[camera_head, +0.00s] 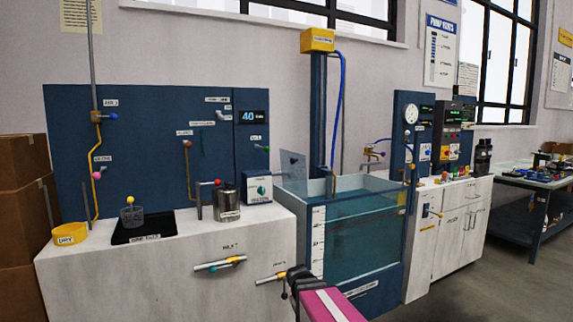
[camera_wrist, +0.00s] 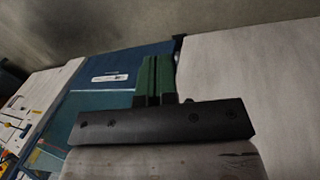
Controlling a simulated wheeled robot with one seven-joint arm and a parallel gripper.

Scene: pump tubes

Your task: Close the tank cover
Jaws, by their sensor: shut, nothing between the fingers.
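The tank (camera_head: 362,222) is a clear-walled box of teal water with a dark blue base and a white level scale on its front left. A clear panel (camera_head: 293,168), which looks like the tank cover, stands raised and tilted at the tank's left rim, with a small dark spot on it. The tank's top looks open. My gripper (camera_head: 285,284) is low in front of the white cabinet, left of the tank's base and well below the panel. In the wrist view its green fingers (camera_wrist: 153,72) are together and empty. The panel is not clearly visible there.
A tall blue column with a yellow box (camera_head: 318,40) rises behind the tank. Another cabinet (camera_head: 455,220) stands right. Grey floor (camera_head: 480,290) is free at front right.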

